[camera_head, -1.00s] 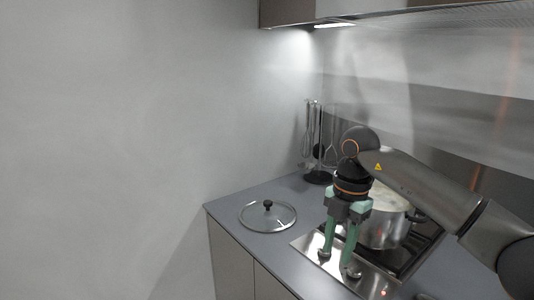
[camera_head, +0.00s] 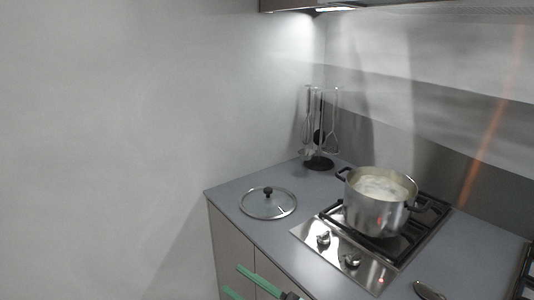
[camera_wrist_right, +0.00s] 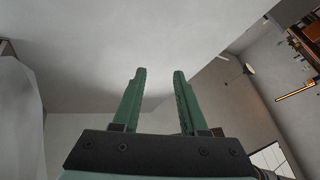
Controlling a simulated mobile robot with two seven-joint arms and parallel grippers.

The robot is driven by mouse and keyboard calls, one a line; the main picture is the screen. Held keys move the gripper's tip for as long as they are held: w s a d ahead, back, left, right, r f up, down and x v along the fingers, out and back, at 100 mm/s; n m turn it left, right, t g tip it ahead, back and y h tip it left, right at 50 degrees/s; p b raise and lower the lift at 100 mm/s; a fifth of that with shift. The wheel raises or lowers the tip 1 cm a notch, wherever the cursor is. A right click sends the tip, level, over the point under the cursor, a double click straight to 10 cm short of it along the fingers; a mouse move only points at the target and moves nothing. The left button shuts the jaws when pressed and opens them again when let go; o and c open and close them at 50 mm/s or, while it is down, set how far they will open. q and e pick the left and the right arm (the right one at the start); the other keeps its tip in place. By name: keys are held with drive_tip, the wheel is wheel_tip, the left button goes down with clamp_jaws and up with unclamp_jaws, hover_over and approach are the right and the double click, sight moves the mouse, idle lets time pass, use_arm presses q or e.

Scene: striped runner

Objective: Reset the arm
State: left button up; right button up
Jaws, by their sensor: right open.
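My right gripper (camera_head: 240,281) shows at the bottom edge of the head view, with green fingers in front of the cabinet below the counter. In the right wrist view my right gripper (camera_wrist_right: 159,72) has its two green fingers apart with nothing between them. Only its fingers and a bit of its body show in the head view; most of the right arm is out of the picture. My left gripper is in neither view.
A steel pot (camera_head: 376,212) with pale contents stands on the gas hob (camera_head: 412,240). A glass lid (camera_head: 268,204) lies on the grey counter (camera_head: 229,190) to the left. A utensil stand (camera_head: 318,162) is at the back corner. A dark-handled object (camera_head: 430,291) lies at the front right.

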drive_tip(key=s+d+f+m+t+h, duration=0.3)
drive_tip(key=d+f+m+t+h, duration=0.3)
drive_tip(key=d+f+m+h, duration=0.8)
drive_tip(key=s+d+f+g+h, duration=0.1)
drive_tip(key=s+d+f+g, duration=0.2)
drive_tip(key=s+f, duration=0.4)
drive_tip(key=s+d+f+m+g+h+p, duration=0.1)
drive_tip(key=s+d+f+g+h, duration=0.1)
drive_tip(key=s+f, duration=0.5)
drive_tip(key=shift+s+d+f+m+g, duration=0.3)
drive_tip(key=shift+s+d+g, duration=0.5)
drive_tip(key=shift+d, duration=0.45)
